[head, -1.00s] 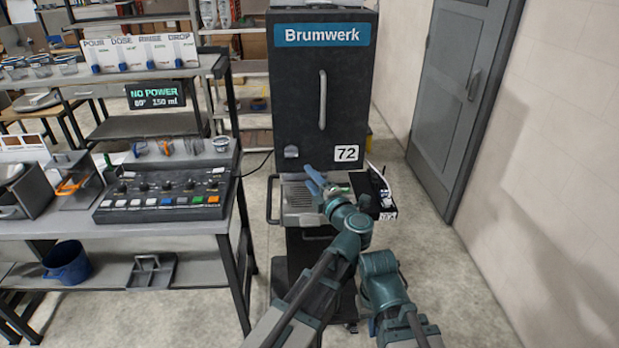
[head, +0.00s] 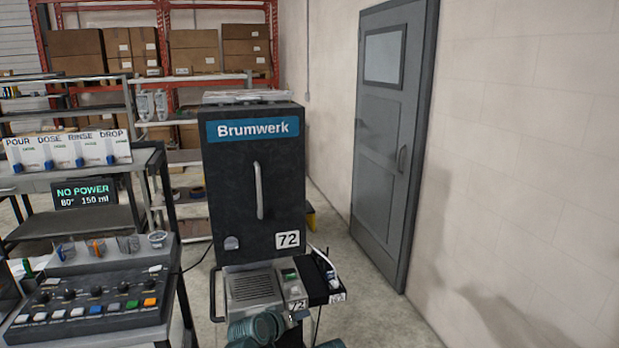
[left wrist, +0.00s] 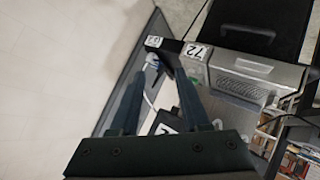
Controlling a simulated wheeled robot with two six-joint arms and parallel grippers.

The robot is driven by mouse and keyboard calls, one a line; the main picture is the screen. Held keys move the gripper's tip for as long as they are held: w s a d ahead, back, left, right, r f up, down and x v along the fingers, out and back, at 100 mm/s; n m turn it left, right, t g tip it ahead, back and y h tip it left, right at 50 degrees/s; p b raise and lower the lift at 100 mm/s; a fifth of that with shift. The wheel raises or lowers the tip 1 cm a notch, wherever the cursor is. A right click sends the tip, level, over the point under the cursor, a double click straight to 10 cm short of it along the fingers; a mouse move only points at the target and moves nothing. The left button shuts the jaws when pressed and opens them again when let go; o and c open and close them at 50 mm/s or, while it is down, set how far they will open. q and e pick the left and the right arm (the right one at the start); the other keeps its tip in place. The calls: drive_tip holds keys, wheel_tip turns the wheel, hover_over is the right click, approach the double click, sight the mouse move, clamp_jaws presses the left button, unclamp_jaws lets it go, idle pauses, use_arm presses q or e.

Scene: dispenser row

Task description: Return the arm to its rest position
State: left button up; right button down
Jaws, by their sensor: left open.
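My left arm (head: 258,328) shows as teal joints at the bottom edge of the head view, in front of the Brumwerk dispenser's (head: 256,215) lower part. My left gripper (left wrist: 160,72) shows in the left wrist view with its two long dark blue fingers apart. I see nothing held between them. Beyond the fingertips are the dispenser's small black side shelf (left wrist: 172,46) and its grey ribbed tray (left wrist: 255,68); I cannot tell the exact gap. A teal edge at the bottom of the head view may be my other arm. My right gripper is not seen.
A control panel (head: 90,308) with knobs and coloured buttons stands at the left, below a "NO POWER" display (head: 84,193). A grey door (head: 392,140) and pale wall (head: 530,170) are at the right. Floor (head: 375,310) is clear between dispenser and wall.

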use_arm(q)
drive_tip(key=s+a+f+m+g+y, duration=0.1)
drive_tip(key=s+a+f+g+y, duration=0.2)
drive_tip(key=s+a+f+g, duration=0.35)
drive_tip(key=s+a+f+m+g+y, duration=0.1)
drive_tip(key=s+a+f+g+y, duration=0.15)
drive_tip(key=s+a, duration=0.65)
drive_tip(key=s+d+m, duration=0.1)
drive_tip(key=s+d, duration=0.2)
drive_tip(key=d, duration=0.3)
drive_tip(key=s+d+m+g+y, duration=0.1)
drive_tip(key=s+d+m, duration=0.1)
drive_tip(key=s+d, duration=0.2)
drive_tip(key=d, duration=0.3)
drive_tip(key=shift+s+f, duration=0.2)
drive_tip(key=shift+f, duration=0.2)
drive_tip(key=shift+d, duration=0.1)
